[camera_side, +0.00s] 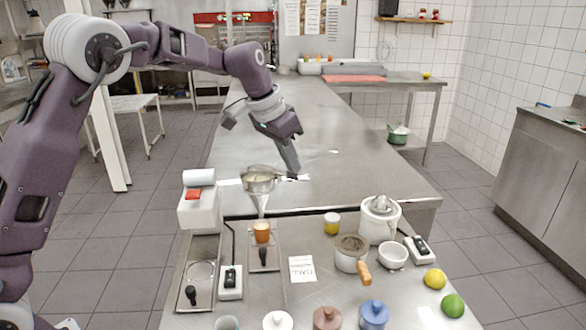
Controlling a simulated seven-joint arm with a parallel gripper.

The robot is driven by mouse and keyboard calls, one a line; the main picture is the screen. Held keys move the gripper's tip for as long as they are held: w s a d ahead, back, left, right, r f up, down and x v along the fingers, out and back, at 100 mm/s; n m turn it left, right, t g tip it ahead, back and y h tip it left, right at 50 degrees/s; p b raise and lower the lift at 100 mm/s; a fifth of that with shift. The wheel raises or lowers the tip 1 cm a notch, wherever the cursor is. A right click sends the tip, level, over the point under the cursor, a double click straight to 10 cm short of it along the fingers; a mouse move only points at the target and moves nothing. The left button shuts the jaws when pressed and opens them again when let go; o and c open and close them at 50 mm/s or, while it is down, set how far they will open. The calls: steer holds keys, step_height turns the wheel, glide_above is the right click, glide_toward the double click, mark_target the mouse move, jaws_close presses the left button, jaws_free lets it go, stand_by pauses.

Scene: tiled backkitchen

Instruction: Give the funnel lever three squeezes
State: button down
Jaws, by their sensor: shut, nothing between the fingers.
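The metal funnel (259,187) stands upright at the middle left of the steel counter, with a pale filling in its bowl and a narrowing spout below. An amber cup (262,232) is under the spout. The funnel's dark lever (281,176) sticks out to the right from the rim. My gripper (293,173) is shut and points down at the lever's outer end. I cannot tell whether the fingertips touch the lever, and they partly hide its end.
A white card reading "TWO" (302,269) lies right of the funnel stand. A white dispenser (198,205) stands left. A pot with a wooden handle (350,254), a white kettle (380,219), a lemon (435,278) and a lime (453,305) are at right. The counter behind is clear.

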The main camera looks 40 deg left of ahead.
stand_by(0.3)
steer(key=shift+r, duration=2.15)
steer(key=shift+s, duration=0.1)
steer(key=s+r+n, duration=0.1)
steer(key=s+r, duration=0.2)
steer(key=s, duration=0.7)
steer(key=s+r+n, duration=0.1)
steer(key=s+r, duration=0.2)
steer(key=s, duration=0.8)
steer(key=s+f, duration=0.4)
steer(key=s, duration=0.4)
steer(key=s+f+n+t+y, duration=0.1)
steer(key=s+f, duration=0.2)
steer(key=s, duration=0.6)
steer(key=shift+s+d+f, duration=0.3)
steer(key=shift+d+f, duration=0.1)
